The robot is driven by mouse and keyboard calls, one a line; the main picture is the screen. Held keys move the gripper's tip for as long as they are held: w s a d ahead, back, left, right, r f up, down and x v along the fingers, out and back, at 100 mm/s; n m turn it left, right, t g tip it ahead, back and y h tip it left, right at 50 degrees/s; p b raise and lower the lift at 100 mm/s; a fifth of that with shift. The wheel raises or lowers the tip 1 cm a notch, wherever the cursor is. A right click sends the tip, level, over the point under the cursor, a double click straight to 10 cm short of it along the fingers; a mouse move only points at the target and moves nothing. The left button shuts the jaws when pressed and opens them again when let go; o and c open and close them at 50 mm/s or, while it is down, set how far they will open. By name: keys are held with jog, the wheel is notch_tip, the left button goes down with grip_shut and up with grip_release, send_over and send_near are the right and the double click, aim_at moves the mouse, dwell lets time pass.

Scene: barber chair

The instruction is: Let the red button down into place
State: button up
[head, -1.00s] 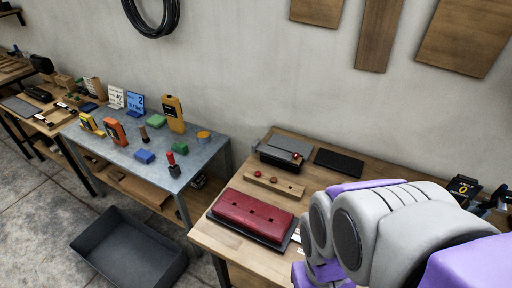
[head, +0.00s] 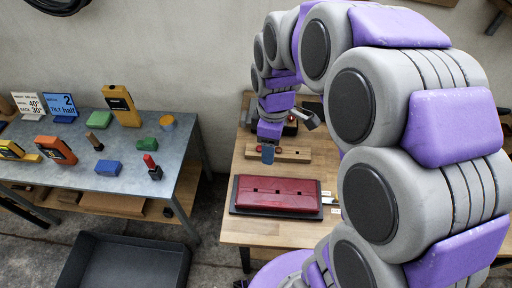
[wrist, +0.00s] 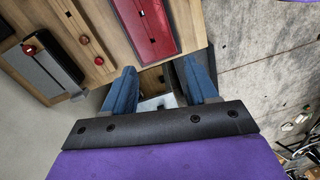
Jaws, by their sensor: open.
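A red padded block (head: 278,192) with small holes in its top lies on a dark base on the wooden bench. Behind it is a wooden strip (head: 292,155), partly hidden by my gripper. Another red button (wrist: 29,49) sits on a grey and black device (wrist: 50,70). The red block also shows in the wrist view (wrist: 158,38). My gripper (head: 268,153) hangs above the bench near the strip. Its blue fingers (wrist: 161,90) are apart with nothing between them.
A metal table (head: 75,175) at left carries meters, signs and coloured blocks. A dark open bin (head: 125,262) stands on the floor in front of it. A gap separates this table from the wooden bench (head: 250,232). My arm covers much of the right side.

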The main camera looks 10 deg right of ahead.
jog(key=w+d+f+n, duration=0.25)
jog(key=w+n, duration=0.35)
jog(key=w, duration=0.5)
jog(key=n+t+p, duration=0.1)
jog(key=n, duration=0.5)
send_over(259, 148)
notch_tip(259, 148, down, 10)
jog(key=r, duration=0.1)
jog(key=f, duration=0.6)
jog(key=a+f+b, duration=0.1)
jog(key=f, duration=0.2)
jog(key=shift+w+f, duration=0.2)
jog(key=shift+f, duration=0.2)
jog(key=shift+d+f, duration=0.6)
jog(key=shift+f, duration=0.1)
notch_tip(259, 148, down, 4)
jog(key=shift+d+r+b, duration=0.15)
jog(key=shift+b, duration=0.5)
jog(key=shift+a+f, duration=0.25)
jog(key=shift+f, duration=0.1)
jog(key=shift+c, duration=0.4)
